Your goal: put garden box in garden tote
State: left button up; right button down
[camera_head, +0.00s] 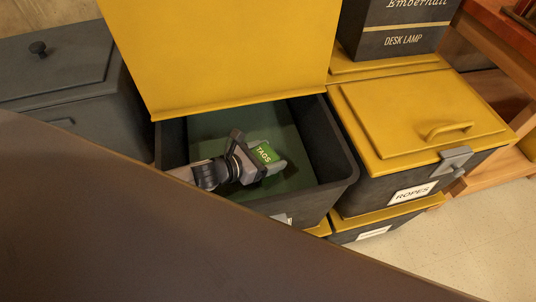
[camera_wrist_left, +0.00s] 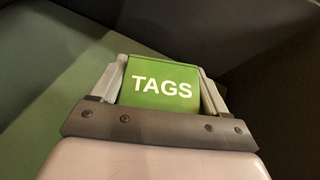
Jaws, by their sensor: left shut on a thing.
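The garden box is a small green box marked TAGS (camera_head: 264,153). It also shows large in the left wrist view (camera_wrist_left: 162,83). My left gripper (camera_head: 262,158) is shut on it, with one finger on each side of the box. The gripper and box are inside the opening of a dark grey tote (camera_head: 336,160), which I take to be the garden tote. Its yellow lid (camera_head: 215,55) stands raised at the back. The tote's floor is dark green. I cannot tell whether the box touches the floor. My right gripper is not in view.
A yellow-lidded tote labelled ROPES (camera_head: 420,120) stands close on the right, shut. A grey lidded bin (camera_head: 60,75) stands on the left. A dark desk lamp box (camera_head: 398,35) sits behind on the right. A large brown surface (camera_head: 150,235) fills the lower left.

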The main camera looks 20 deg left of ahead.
pick_arm(q)
jog(key=shift+f+b, duration=0.3)
jog(key=shift+f, duration=0.1)
jog(key=o, duration=1.1)
jog(key=shift+s, duration=0.1)
jog(key=shift+r+p, duration=0.45)
jog(key=shift+p, duration=0.1)
jog(key=shift+s+a+r, duration=0.1)
jog(key=shift+s+r, duration=0.05)
jog(key=shift+r, duration=0.1)
jog(key=shift+p+v, duration=0.7)
jog(key=shift+v, duration=5)
